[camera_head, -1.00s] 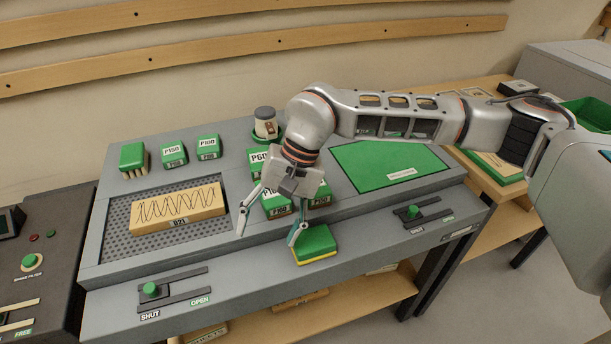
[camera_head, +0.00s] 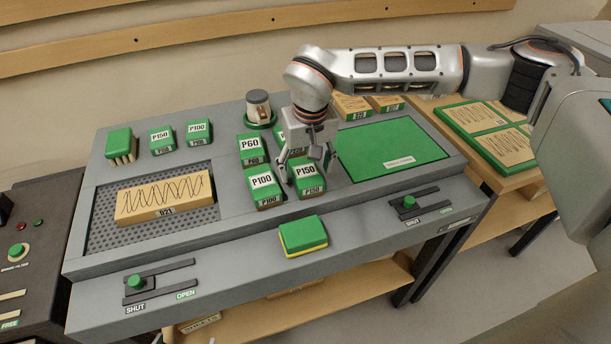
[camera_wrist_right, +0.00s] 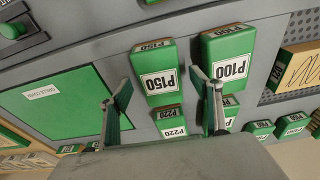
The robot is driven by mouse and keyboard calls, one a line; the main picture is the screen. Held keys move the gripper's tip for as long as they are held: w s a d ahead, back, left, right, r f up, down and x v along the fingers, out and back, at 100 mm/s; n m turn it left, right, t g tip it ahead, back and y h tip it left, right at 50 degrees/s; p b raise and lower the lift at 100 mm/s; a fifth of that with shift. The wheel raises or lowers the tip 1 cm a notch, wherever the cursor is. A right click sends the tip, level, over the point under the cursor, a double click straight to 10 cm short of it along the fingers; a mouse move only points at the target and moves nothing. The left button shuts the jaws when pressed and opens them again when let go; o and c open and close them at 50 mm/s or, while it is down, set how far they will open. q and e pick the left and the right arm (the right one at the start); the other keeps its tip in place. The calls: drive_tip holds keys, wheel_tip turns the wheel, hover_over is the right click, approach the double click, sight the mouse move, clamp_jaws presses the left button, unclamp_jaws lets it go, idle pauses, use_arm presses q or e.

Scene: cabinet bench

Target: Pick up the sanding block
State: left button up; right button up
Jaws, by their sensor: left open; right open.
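A green block with a yellow underside (camera_head: 303,236) lies on the front ledge of the bench. Green blocks labelled P60 (camera_head: 250,148), P100 (camera_head: 263,186) and P150 (camera_head: 309,178) stand behind it, with others partly hidden by my gripper. My right gripper (camera_head: 305,166) is open and points down over the P150 block. In the right wrist view, its fingers (camera_wrist_right: 163,88) are spread with the P150 block (camera_wrist_right: 157,80) and a P220 block (camera_wrist_right: 170,122) seen between them; the P100 block (camera_wrist_right: 229,66) is beside one finger. I see nothing held. My left gripper is not in view.
A wooden block marked 021 (camera_head: 165,200) lies on a perforated plate at left. Slide switches (camera_head: 135,283) sit along the front. Smaller green blocks (camera_head: 162,138), a brush (camera_head: 120,145) and a jar (camera_head: 259,108) stand behind.

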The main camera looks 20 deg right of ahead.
sight(305, 170)
drive_tip(key=shift+w+f, duration=0.2)
drive_tip(key=shift+f, duration=0.75)
drive_tip(key=c, duration=1.3)
wheel_tip(305, 170, up, 20)
drive_tip(key=shift+p, duration=0.4)
drive_tip(key=shift+o, duration=1.2)
